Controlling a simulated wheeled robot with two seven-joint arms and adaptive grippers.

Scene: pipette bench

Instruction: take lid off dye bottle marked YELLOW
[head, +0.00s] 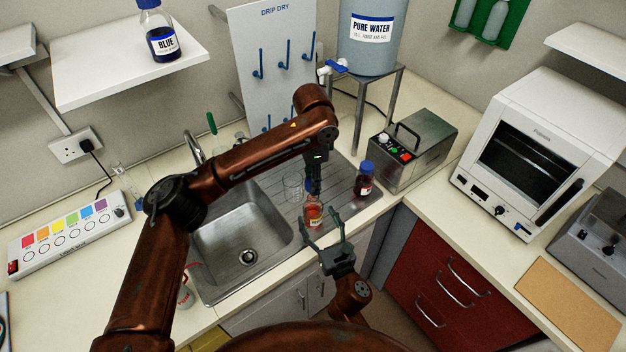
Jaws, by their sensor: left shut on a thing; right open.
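A small bottle of orange-looking liquid (313,213) stands at the front edge of the drainboard, its label too small to read. My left gripper (313,188) points down just above it, shut on what looks like a blue lid (308,185). The fingers hide most of the lid, and I cannot tell whether it still touches the bottle neck. My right gripper (320,228) comes up from below, open, with one finger on each side of the bottle.
A dark red bottle with a blue cap (366,180) stands close by on the right of the drainboard (345,200). The sink (245,235) lies left. A metal box with a handle (412,150) stands behind right.

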